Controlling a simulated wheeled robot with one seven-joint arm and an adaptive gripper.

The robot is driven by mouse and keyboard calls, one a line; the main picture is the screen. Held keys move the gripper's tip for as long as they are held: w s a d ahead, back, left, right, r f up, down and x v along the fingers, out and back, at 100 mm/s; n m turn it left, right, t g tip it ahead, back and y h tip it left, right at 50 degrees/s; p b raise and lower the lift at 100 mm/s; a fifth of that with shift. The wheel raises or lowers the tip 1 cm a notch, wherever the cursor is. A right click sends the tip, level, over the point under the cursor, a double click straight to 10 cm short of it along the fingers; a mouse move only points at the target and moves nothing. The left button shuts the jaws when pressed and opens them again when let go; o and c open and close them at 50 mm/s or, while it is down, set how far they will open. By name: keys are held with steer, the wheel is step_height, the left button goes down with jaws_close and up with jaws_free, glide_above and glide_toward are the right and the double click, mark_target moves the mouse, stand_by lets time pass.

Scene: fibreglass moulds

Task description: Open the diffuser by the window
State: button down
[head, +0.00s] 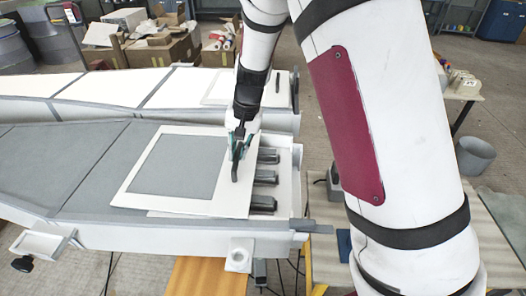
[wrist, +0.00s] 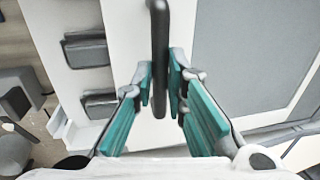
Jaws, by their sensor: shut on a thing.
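A flat panel with a white frame (head: 142,200) and grey middle lies over the end of the near grey mould (head: 85,165); I take it for the diffuser. A dark bar handle (head: 235,172) is on its right side and also shows in the wrist view (wrist: 160,30). My gripper (head: 240,146) is shut on this handle, its teal fingers (wrist: 160,82) on either side of it. Several dark block-like parts (head: 265,177) show beside the panel's right edge. The panel looks askew to the mould; I cannot tell how far it is raised.
A second white mould (head: 110,88) lies behind, with a similar panel (head: 222,86). Cardboard boxes (head: 160,52) and drums (head: 12,48) stand at the back left. A grey bin (head: 475,156) stands on the floor at right. My arm hides much of the right side.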

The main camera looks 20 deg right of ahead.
steer(key=b, duration=0.5)
glide_above(156, 161)
steer(key=shift+w, duration=0.1)
steer(key=c, duration=1.6)
jaws_free()
step_height(156, 161, up, 12)
steer(key=d, duration=0.2)
steer(key=shift+s, duration=0.45)
steer(key=shift+d+f, duration=0.1)
